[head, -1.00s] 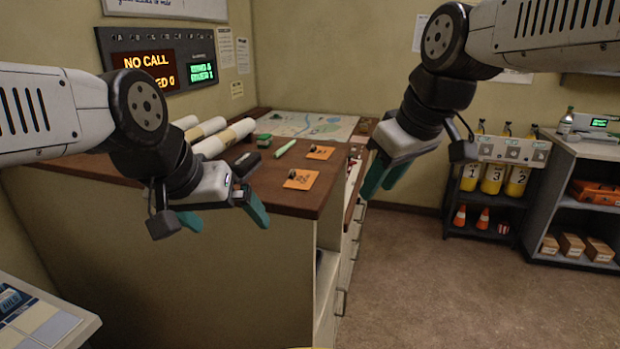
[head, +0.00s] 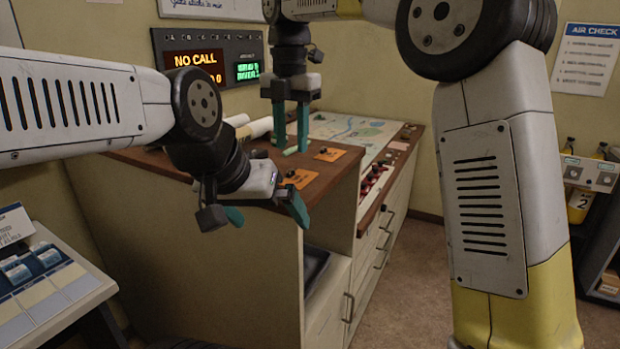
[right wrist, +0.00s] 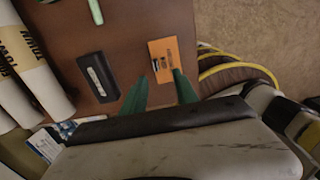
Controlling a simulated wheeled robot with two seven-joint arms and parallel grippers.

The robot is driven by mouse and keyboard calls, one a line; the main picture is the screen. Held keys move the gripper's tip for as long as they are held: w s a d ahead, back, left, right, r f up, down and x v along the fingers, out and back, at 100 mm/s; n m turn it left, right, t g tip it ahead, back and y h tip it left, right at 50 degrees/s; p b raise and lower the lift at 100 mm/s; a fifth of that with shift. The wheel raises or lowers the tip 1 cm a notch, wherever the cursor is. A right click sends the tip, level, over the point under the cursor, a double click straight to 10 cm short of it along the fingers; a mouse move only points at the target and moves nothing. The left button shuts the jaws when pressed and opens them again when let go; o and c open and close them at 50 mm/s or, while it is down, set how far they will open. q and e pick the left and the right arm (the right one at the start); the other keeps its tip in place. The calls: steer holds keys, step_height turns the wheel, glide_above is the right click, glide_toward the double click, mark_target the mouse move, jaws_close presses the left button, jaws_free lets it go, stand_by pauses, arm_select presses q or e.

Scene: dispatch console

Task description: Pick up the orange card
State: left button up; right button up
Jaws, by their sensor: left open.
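Two orange cards lie on the brown desk top (head: 170,160) in the head view: a nearer one (head: 299,178), partly behind my left gripper, and a farther one (head: 329,154). My right gripper (head: 291,148) points down over the desk, left of the cards, with green fingers apart and nothing between them. In the right wrist view an orange card (right wrist: 160,50) with a small dark object on it lies just beyond the fingertips of my right gripper (right wrist: 160,75). My left gripper (head: 266,215) is open and empty in front of the desk's near edge.
A black device (right wrist: 98,76), a light green stick (right wrist: 96,10) and pale rolls (right wrist: 35,65) lie near the card in the right wrist view. A map (head: 345,128) covers the far desk. A sloped panel (head: 45,285) stands at lower left. Floor is open right of the drawers.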

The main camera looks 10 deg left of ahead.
mark_target(289, 170)
steer(key=f, duration=0.6)
steer(key=shift+a, duration=0.35)
jaws_close()
